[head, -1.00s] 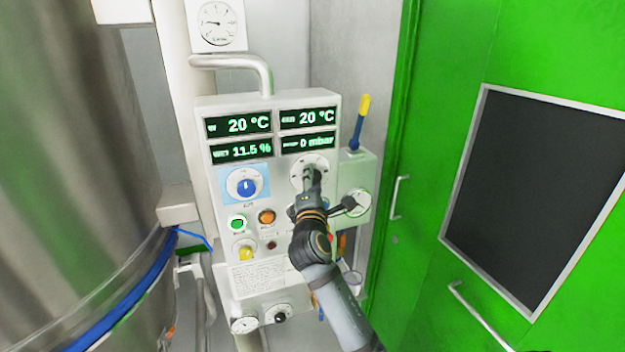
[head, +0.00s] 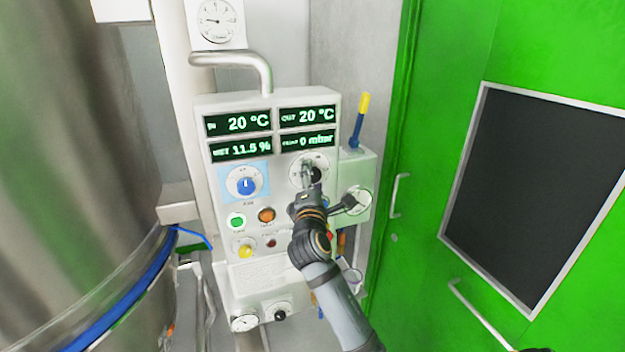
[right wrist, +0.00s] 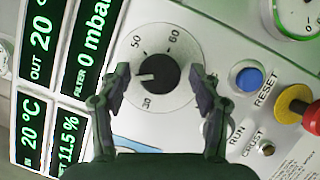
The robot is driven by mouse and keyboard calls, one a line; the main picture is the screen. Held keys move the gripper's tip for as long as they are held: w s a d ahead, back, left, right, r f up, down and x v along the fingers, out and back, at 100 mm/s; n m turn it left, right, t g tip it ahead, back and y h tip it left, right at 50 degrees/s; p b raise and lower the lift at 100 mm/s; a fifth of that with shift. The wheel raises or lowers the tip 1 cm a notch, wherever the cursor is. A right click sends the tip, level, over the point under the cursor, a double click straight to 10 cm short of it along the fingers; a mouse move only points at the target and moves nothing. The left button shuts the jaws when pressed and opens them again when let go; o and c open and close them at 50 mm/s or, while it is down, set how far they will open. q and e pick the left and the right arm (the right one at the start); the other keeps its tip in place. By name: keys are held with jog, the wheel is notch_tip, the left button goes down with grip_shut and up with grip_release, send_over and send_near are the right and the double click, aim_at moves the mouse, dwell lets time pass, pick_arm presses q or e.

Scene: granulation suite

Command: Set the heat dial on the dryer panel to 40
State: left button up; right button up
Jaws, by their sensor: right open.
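The heat dial is a black knob (right wrist: 157,74) on a round white scale plate, and it also shows in the head view (head: 316,174). In the right wrist view its white pointer line points left, between the 50 and 30 marks. The mark there is hidden by a finger. My right gripper (right wrist: 161,92) is open, one finger on each side of the knob, with a gap to it. In the head view the right gripper (head: 309,178) is in front of the dial. The dryer panel (head: 290,250) is off-white. My left gripper is out of view.
Lit displays (head: 238,123) sit above the dial. A blue knob (head: 245,185) is to its left, with green (head: 237,221) and orange (head: 267,215) buttons below. In the right wrist view a blue RESET button (right wrist: 249,79) is close to the right finger. A green door (head: 440,220) stands at right.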

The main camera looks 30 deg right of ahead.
jog(key=v, duration=0.7)
jog(key=shift+s, duration=0.15)
jog(key=shift+f, duration=0.1)
